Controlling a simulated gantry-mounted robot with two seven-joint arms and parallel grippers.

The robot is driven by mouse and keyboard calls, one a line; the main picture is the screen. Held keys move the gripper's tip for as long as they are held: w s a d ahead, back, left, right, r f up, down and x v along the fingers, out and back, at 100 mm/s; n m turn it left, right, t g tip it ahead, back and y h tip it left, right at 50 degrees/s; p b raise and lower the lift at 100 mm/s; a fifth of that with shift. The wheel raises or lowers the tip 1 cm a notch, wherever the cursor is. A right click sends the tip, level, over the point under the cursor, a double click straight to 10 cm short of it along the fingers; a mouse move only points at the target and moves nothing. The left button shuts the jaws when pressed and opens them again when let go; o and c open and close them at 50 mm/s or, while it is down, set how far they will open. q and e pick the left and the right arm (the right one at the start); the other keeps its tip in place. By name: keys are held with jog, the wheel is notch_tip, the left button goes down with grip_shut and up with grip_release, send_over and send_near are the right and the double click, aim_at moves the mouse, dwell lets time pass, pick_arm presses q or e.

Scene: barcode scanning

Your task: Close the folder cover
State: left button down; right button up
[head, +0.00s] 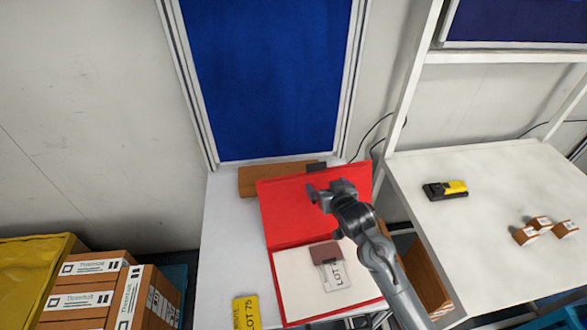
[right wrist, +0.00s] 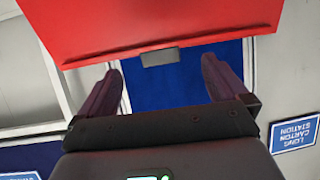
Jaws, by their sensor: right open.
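The red folder lies open on the narrow white table in the head view. Its red cover (head: 284,213) is raised at the back and also shows in the right wrist view (right wrist: 150,22), with a small grey tab (right wrist: 160,57) at its edge. The folder's pale inside (head: 293,285) faces up at the front, with a clear and brown lot tag (head: 330,268) on it. My right gripper (head: 325,190) is in front of the cover and hides part of it. In the right wrist view its fingers (right wrist: 160,85) are spread with nothing between them. Contact with the cover cannot be told.
A yellow lot card (head: 246,312) lies left of the folder. A brown block (head: 260,180) is behind the cover. The right table holds a yellow-black device (head: 446,190) and several small boxes (head: 540,225). Cartons (head: 85,295) and a yellow bin (head: 35,265) stand at left.

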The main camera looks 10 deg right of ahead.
aim_at(316, 164)
jog(key=w, duration=0.4)
jog(key=w+p, duration=0.1)
jog(key=w, duration=0.4)
jog(key=shift+w+a+f, duration=0.2)
jog(key=shift+w, duration=0.05)
jog(key=shift+x, duration=0.75)
jog(key=shift+w, duration=0.1)
